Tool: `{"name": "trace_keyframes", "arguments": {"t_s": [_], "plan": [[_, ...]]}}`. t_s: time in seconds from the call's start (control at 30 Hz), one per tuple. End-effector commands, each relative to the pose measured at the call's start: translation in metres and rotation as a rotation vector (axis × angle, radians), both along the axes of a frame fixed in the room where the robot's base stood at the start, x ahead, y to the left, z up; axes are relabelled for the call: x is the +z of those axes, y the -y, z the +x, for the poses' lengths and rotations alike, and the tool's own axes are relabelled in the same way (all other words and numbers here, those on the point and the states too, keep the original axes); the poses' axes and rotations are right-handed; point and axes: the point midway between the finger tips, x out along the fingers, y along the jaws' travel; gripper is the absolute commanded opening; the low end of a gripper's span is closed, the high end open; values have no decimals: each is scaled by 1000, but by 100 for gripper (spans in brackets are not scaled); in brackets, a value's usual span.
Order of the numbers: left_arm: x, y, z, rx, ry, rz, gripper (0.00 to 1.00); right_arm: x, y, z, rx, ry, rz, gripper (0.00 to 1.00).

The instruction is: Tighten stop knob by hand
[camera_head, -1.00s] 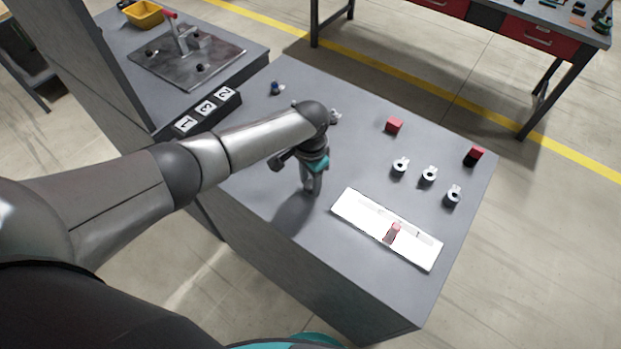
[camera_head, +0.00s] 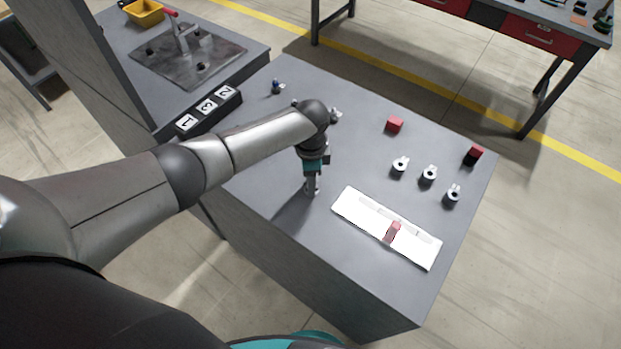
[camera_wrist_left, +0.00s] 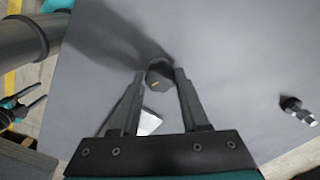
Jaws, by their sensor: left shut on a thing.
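My left gripper (camera_head: 312,190) points down at the grey table, left of the white tray. In the left wrist view its fingers (camera_wrist_left: 160,78) are closed around a dark knob (camera_wrist_left: 159,73) with a short yellow mark on top. A pale metal piece (camera_wrist_left: 148,122) shows between the fingers, below the knob; how the two join is hidden. In the head view the gripper and arm hide most of the knob. My right gripper (camera_wrist_left: 25,105) shows at the left edge of the left wrist view, empty, its fingers apart.
Red blocks (camera_head: 395,125) (camera_head: 474,156) lie farther back. A black numbered block (camera_head: 207,108) stands at the left. Free table lies around the gripper.

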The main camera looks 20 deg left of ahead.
Motion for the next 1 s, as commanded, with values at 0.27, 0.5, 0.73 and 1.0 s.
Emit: {"name": "trace_keyframes", "arguments": {"t_s": [0.27, 0.5, 0.73, 1.0], "plan": [[2, 2, 2, -4, 5, -4, 0, 0, 0, 0, 0, 0, 0, 60], [2, 2, 2, -3, 5, -4, 59, 0, 0, 0, 0, 0, 0, 60], [1, 1, 1, -2, 2, -2, 75, 0, 0, 0, 0, 0, -1, 60], [5, 0, 1, -1, 2, -1, 75, 2, 0, 0, 0, 0, -1, 60]]}}
